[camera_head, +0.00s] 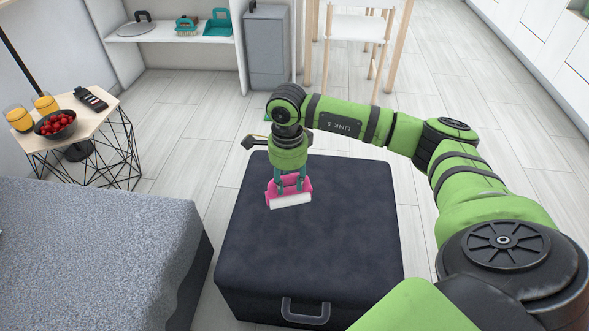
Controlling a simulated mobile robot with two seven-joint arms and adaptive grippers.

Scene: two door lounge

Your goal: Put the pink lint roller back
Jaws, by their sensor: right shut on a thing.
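The pink lint roller (290,198) has a pink body and a white roll. It is at the upper middle of the dark ottoman (330,245), below my right gripper. My right gripper (290,182) points down and is shut on the lint roller, its fingers around the pink body. I cannot tell whether the roller touches the ottoman top or hangs just above it. My left gripper is not in view.
A white shelf (170,35) at the back left holds a teal dustpan (218,23) and a brush (187,27). A grey bin (267,50) stands beside it. A side table (98,108) holds a bowl (55,126). A grey sofa (90,245) is left of the ottoman.

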